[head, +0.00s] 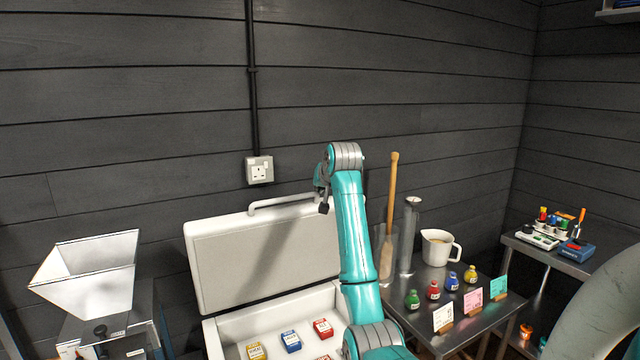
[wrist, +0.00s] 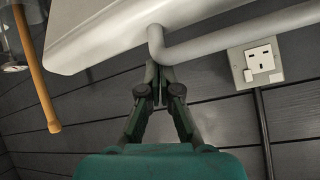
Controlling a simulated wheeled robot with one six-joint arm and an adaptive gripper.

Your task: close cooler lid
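The cooler (head: 215,335) stands at the lower middle of the head view with its pale lid (head: 260,255) raised, leaning back toward the wall. A light bar handle (head: 275,203) runs along the lid's upper edge; the lid (wrist: 110,30) and handle (wrist: 235,38) also show in the wrist view. My gripper (head: 321,198) is at the handle's right end. In the wrist view, my gripper's fingertips (wrist: 158,82) are together at the handle's bend, touching or very close to it. I cannot tell whether any of the handle is between them.
Several coloured packets (head: 291,341) lie inside the cooler. A white hopper (head: 90,275) stands left. To the right, a table (head: 455,338) holds a wooden paddle (head: 391,210), a metal cylinder (head: 408,235), a jug (head: 437,248), small bottles and cards. A wall socket (head: 259,170) is behind the lid.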

